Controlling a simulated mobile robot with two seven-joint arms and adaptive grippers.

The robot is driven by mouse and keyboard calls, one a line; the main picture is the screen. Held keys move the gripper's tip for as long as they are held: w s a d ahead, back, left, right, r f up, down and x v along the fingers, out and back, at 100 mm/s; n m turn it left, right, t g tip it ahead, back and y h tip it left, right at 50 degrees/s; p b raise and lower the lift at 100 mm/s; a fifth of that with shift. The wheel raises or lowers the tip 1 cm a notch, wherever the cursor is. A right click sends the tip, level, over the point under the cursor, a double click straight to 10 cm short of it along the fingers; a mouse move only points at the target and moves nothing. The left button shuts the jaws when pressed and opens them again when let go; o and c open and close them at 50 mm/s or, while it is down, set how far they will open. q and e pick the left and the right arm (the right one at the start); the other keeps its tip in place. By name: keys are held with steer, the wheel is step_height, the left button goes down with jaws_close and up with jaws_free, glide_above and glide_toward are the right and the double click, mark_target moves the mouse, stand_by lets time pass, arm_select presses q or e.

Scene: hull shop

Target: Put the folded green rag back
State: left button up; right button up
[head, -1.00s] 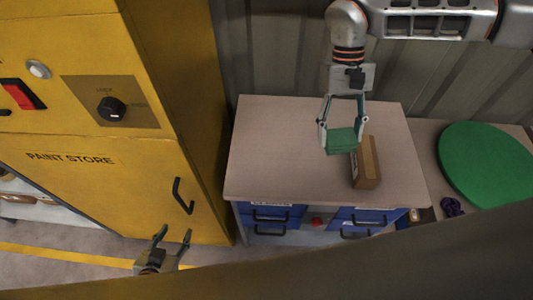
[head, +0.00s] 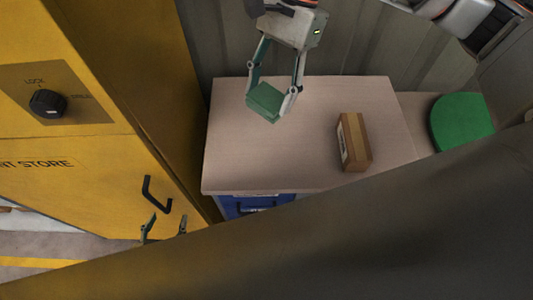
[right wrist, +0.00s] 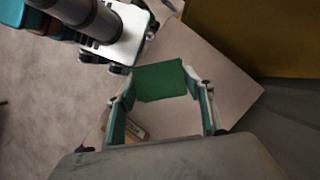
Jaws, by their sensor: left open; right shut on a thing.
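The folded green rag (head: 264,101) is a small flat green block. My right gripper (head: 271,98) is shut on it, and the rag hangs over the back left part of the pale worktop (head: 270,160). In the right wrist view the rag (right wrist: 160,80) sits between the two fingertips of the right gripper (right wrist: 161,92). My left gripper (head: 164,226) is open and empty at the bottom, near the yellow cabinet's handle; a dark slanting shape hides its lower part.
A brown box (head: 354,142) stands on the worktop's right part. A green round disc (head: 462,122) lies further right. The yellow paint store cabinet (head: 95,145) stands at the left, with a black handle (head: 155,194). Blue drawers (head: 250,206) show below. The worktop's left front is clear.

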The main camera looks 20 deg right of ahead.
steer(key=shift+a, duration=0.1)
steer(key=shift+f+m, duration=0.15)
steer(key=shift+m, duration=0.15)
step_height(320, 180, down, 16)
steer(key=shift+f+p, duration=0.1)
steer(key=shift+p, duration=0.5)
steer(key=shift+f, duration=1.65)
steer(key=shift+f, duration=0.1)
steer(key=o, duration=1.1)
